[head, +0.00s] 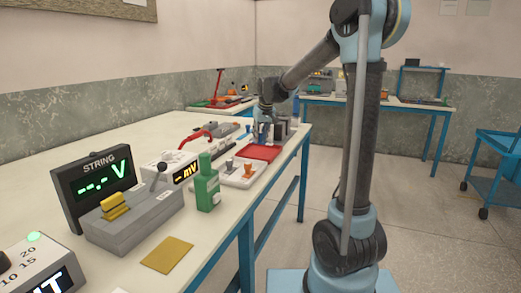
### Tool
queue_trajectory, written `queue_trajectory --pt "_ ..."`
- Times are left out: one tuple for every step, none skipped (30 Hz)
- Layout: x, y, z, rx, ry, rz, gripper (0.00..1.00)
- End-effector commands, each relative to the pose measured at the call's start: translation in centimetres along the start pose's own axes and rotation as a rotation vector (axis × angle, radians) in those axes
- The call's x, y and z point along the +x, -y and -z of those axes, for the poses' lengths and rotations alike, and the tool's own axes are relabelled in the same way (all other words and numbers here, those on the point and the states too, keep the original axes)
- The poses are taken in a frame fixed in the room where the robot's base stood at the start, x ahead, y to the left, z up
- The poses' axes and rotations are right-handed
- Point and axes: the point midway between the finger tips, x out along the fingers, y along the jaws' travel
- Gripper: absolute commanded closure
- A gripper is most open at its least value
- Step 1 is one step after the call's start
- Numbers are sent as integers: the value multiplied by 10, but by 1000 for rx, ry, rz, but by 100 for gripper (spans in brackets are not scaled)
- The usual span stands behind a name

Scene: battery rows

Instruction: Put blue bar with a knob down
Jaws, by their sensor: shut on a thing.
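My gripper (263,135) is at the far part of the long bench and points down, just behind a red mat (260,153). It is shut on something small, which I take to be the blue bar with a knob. The bar is mostly hidden by the fingers and too small to make out clearly. I cannot tell whether it touches the surface below.
A blue cart (495,170) stands right.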

Motion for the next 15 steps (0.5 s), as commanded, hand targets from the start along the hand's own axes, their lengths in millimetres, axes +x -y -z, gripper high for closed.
queue_trajectory --pt "5 0 -2 0 0 0 100" --pt "7 0 -3 0 0 0 100" --pt "8 0 -3 0 0 0 100" --pt "10 0 -4 0 0 0 100" --pt "12 0 -5 0 0 0 100" --pt "15 0 -6 0 0 0 100" --pt "18 0 -8 0 0 0 100" --pt "22 0 -9 0 0 0 100" --pt "27 0 -11 0 0 0 100" --pt "31 0 -12 0 0 0 100" --pt "35 0 -14 0 0 0 100" --pt "39 0 -16 0 0 0 100" --pt "42 0 -17 0 0 0 100" --pt "44 0 -18 0 0 0 100" --pt "46 0 -19 0 0 0 100"
